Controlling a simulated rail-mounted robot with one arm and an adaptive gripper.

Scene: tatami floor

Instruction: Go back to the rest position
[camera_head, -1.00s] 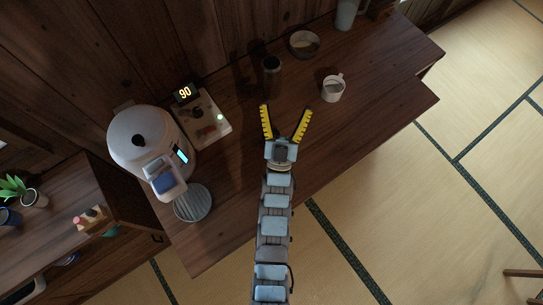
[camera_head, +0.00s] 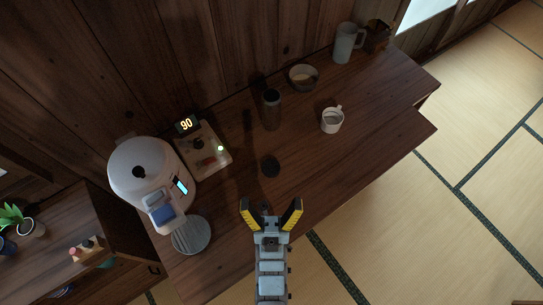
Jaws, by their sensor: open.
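My gripper (camera_head: 271,208) is open and empty, with its yellow and black fingers spread apart. It is over the front part of the dark wooden counter (camera_head: 340,165), low in the middle of the view. Nothing lies between the fingers.
A white water boiler (camera_head: 140,170) stands at the left, with a round grey drip tray (camera_head: 191,235) before it. A control panel reading 90 (camera_head: 187,124) is beside it. A bowl (camera_head: 303,77) and a grey pitcher (camera_head: 348,43) stand at the back. The counter's right front is clear.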

